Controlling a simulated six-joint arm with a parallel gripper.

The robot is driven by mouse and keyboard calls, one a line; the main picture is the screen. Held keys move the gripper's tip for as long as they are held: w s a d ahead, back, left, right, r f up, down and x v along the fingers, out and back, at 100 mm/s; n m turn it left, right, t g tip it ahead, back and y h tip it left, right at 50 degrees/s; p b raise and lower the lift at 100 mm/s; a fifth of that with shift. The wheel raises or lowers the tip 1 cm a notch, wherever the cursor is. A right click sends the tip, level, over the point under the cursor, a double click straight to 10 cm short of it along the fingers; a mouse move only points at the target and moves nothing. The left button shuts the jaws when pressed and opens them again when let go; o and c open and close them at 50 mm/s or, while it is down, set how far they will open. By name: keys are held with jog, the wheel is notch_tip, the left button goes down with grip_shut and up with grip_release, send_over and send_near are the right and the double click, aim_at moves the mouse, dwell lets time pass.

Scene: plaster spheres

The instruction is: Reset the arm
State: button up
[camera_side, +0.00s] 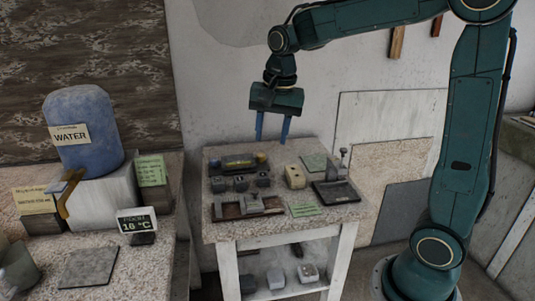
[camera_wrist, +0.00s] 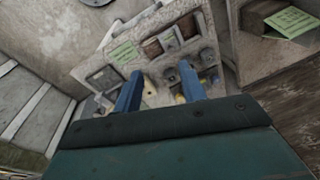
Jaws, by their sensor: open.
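My arm is green and reaches in from the right in the side view. My gripper (camera_side: 272,128) hangs above the back of a small speckled work table (camera_side: 225,229), its two blue fingers pointing down. The fingers are apart with nothing between them, and they are clear of the things on the table. In the wrist view my gripper (camera_wrist: 162,92) also shows its two blue fingers spread over the table top, hiding part of it.
The table holds small dark blocks (camera_side: 241,183), a cream block (camera_side: 295,176), a dark plate (camera_side: 335,192) and a green note (camera_side: 304,210). Left, a blue water container (camera_side: 82,130) stands on a white block near a temperature display (camera_side: 137,225). Air around my gripper is free.

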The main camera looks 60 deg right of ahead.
jog(key=s+a+n+t, duration=0.2)
jog(key=s+n, duration=0.4)
jog(key=s, duration=0.4)
jog(key=s+a+n+t, duration=0.1)
jog(key=s+a+n, duration=0.2)
jog(key=s+n, duration=0.3)
jog(key=s, duration=0.4)
jog(key=shift+a+r+t, duration=0.15)
jog(key=shift+r+t, duration=0.05)
jog(key=shift+t, duration=0.2)
